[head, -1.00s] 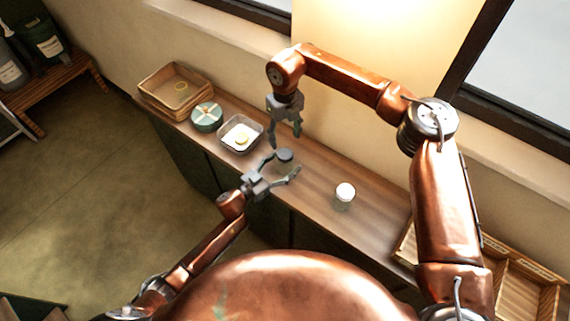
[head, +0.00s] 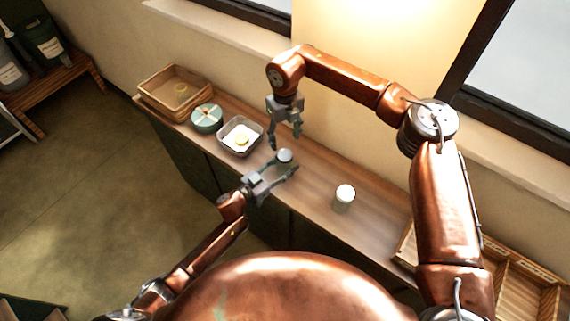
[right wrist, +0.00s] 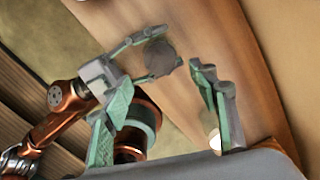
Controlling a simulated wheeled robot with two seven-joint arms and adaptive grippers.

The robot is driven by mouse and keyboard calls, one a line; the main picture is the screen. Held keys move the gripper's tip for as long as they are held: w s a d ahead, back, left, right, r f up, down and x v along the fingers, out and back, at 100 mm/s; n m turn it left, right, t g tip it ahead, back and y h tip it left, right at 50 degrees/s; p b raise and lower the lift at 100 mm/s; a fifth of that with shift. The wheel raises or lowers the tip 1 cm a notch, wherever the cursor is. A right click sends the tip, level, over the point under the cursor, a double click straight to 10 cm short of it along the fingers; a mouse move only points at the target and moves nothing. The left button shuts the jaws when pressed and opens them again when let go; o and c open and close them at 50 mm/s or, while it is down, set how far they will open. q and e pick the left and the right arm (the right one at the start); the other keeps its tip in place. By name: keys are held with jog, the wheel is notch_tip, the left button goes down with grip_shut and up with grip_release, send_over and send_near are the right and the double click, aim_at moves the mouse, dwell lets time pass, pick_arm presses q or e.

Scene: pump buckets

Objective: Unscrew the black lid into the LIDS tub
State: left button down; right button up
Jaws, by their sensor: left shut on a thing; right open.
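My left gripper (head: 284,164) is shut on a small round container (head: 285,156) above the front of the counter. Its top looks pale grey in the head view and flat dark grey in the right wrist view (right wrist: 160,58); I cannot tell whether this is the black lid or glare on it. My right gripper (head: 284,141) is open, pointing down just above and behind it, with nothing seen between its fingers. No LIDS label is readable.
A white-topped jar (head: 344,197) stands alone to the right on the counter (head: 308,190). A divided wooden tray (head: 530,290) is at the lower right. The wall lies close behind.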

jog(key=s+a+r+m+y, duration=0.1)
jog(key=a+r+m+y, duration=0.2)
jog(key=a+r+y, duration=0.5)
jog(key=s+a+r+m+y, duration=0.1)
jog(key=a+r+m+y, duration=0.2)
jog(key=a, duration=0.9)
jog(key=w+a+r+m+t+y, duration=0.2)
jog(key=w+r+m+y, duration=0.15)
jog(key=r+m, duration=0.4)
jog(key=w+a+r+m+t+y, duration=0.2)
jog(key=w+a+r+m, duration=0.15)
jog(key=r, duration=0.65)
jog(key=w+d+r+m+t, duration=0.3)
jog(key=w+r+m+t, duration=0.15)
jog(key=w+m, duration=0.35)
jog(key=w+d+f+m+t+h, duration=0.4)
jog(key=w+d+f+m+h, duration=0.4)
jog(key=m, duration=0.8)
jog(key=m+g+h, duration=0.9)
jog(key=m+g, duration=0.3)
jog(key=m, duration=0.1)
send_over(285, 155)
jog(key=shift+y, duration=0.25)
jog(key=f, duration=2.5)
jog(key=shift+w+a, duration=0.1)
jog(key=shift+w, duration=0.2)
jog(key=shift+s+f+g, duration=0.2)
jog(key=shift+g, duration=0.05)
jog(key=shift+f, duration=3.8)
